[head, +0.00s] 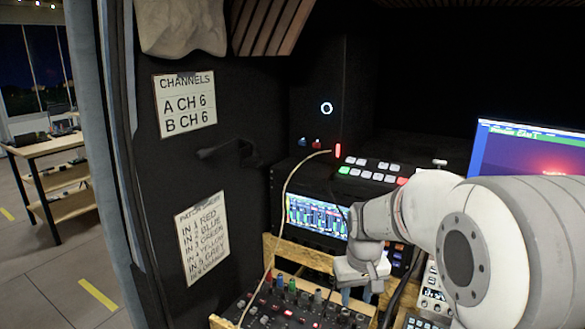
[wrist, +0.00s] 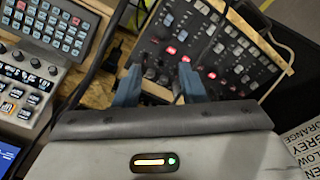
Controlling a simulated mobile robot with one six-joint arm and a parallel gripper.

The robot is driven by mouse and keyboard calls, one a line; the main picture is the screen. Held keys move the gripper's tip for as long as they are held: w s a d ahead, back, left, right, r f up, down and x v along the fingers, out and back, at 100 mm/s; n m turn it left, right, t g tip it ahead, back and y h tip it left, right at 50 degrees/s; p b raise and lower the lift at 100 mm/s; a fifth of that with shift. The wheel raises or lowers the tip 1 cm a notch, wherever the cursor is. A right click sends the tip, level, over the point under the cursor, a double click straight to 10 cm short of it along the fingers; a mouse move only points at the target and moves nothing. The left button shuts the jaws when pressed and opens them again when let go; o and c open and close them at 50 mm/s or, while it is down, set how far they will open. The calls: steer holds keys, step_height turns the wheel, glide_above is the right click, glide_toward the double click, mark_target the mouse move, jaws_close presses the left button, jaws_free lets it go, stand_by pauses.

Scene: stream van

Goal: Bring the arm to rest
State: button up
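My white arm reaches in from the right in the head view. My gripper (head: 357,295) points down over the back edge of the audio mixer at the bottom of that view. In the wrist view my gripper (wrist: 158,80) shows two blue fingers spread apart with nothing between them. Below and beyond the fingers lies the mixer (wrist: 228,52) with knobs and lit red buttons. I cannot tell whether the fingertips touch it.
A video switcher (head: 375,171) with a lit screen (head: 318,216) stands behind the gripper. A tan cable (head: 284,190) hangs at its left. A laptop (head: 525,150) is at right. A control panel (wrist: 40,70) lies left in the wrist view. Signs (head: 184,104) hang on the left wall.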

steer(key=s+r, duration=0.2)
steer(key=s, duration=0.8)
steer(key=s+r+m+t, duration=0.1)
steer(key=s, duration=0.9)
steer(key=shift+d+r+t, duration=0.25)
steer(key=shift+r+t, duration=0.05)
steer(key=shift+r, duration=0.1)
stand_by(0.6)
